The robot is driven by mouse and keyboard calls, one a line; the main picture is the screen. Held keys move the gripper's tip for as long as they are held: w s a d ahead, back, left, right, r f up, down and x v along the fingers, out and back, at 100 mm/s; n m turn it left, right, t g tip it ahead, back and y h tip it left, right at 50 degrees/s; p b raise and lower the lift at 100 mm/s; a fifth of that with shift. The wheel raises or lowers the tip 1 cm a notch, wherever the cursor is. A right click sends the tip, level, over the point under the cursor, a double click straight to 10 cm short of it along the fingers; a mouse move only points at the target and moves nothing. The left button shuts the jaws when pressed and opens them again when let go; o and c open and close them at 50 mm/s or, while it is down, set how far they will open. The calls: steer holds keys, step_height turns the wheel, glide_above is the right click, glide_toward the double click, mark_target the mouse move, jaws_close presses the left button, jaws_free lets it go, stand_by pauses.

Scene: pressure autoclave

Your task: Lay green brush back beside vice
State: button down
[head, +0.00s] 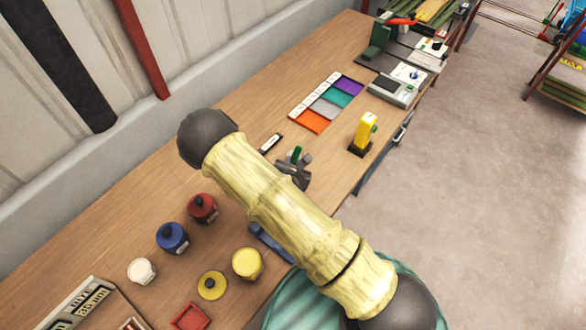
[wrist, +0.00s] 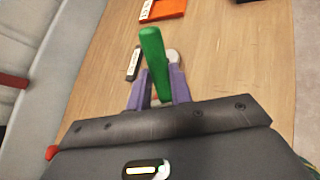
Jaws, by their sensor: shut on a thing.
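My gripper (head: 293,172) is over the wooden bench in the head view, shut on the green brush (head: 296,154). In the wrist view the green brush (wrist: 151,50) stands out between the purple fingers of my gripper (wrist: 160,80), its green end pointing up the picture. The brush's lower part is hidden by the fingers. A blue piece (head: 268,243) at the bench's front edge is mostly hidden by my arm; I cannot tell whether it is the vice.
A dark labelled strip (head: 269,143) lies just beyond my gripper. A yellow device (head: 364,132) stands to the right. A coloured tray row (head: 312,122) lies behind. Red (head: 202,208) and blue (head: 172,238) pots stand at left. Bare wood separates them.

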steer(key=f, duration=0.1)
steer(key=f+p, duration=0.1)
steer(key=f, duration=0.1)
steer(key=shift+w+d+f, duration=0.1)
steer(key=shift+w+d, duration=0.05)
steer(key=shift+w, duration=0.05)
steer(key=shift+s+f, duration=0.15)
steer(key=shift+f, duration=0.2)
steer(key=c, duration=1.3)
jaws_free()
steer(key=shift+o, duration=0.2)
steer(key=shift+r, duration=0.1)
